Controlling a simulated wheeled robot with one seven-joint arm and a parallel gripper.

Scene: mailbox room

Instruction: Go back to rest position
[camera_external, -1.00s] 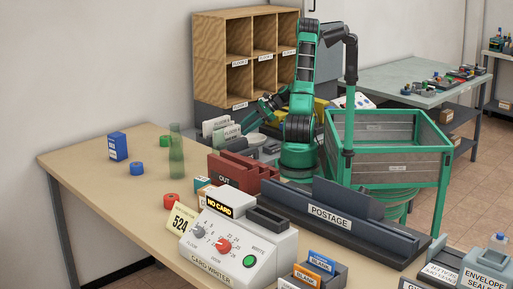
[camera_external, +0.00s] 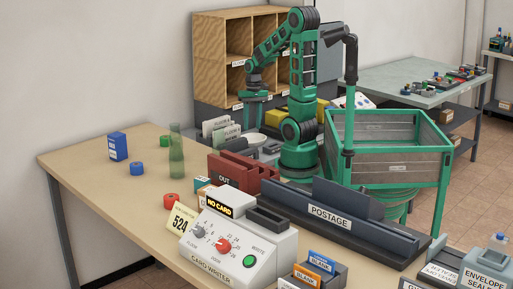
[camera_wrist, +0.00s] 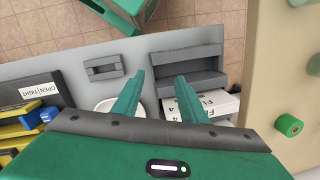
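My gripper (camera_external: 256,98) hangs from my green arm in front of the wooden pigeonhole shelf (camera_external: 246,52). It points down, above the floor-card holder (camera_external: 222,131). In the wrist view my gripper (camera_wrist: 160,90) shows two green fingers standing apart with nothing between them. Below the fingers are a grey surface and a dark grey tray (camera_wrist: 190,65). White floor cards (camera_wrist: 212,100) sit below the right finger. A white round dish (camera_wrist: 105,108) is partly hidden behind the left finger.
A green-framed bin (camera_external: 390,150) stands right of my base. The air around my gripper looks clear.

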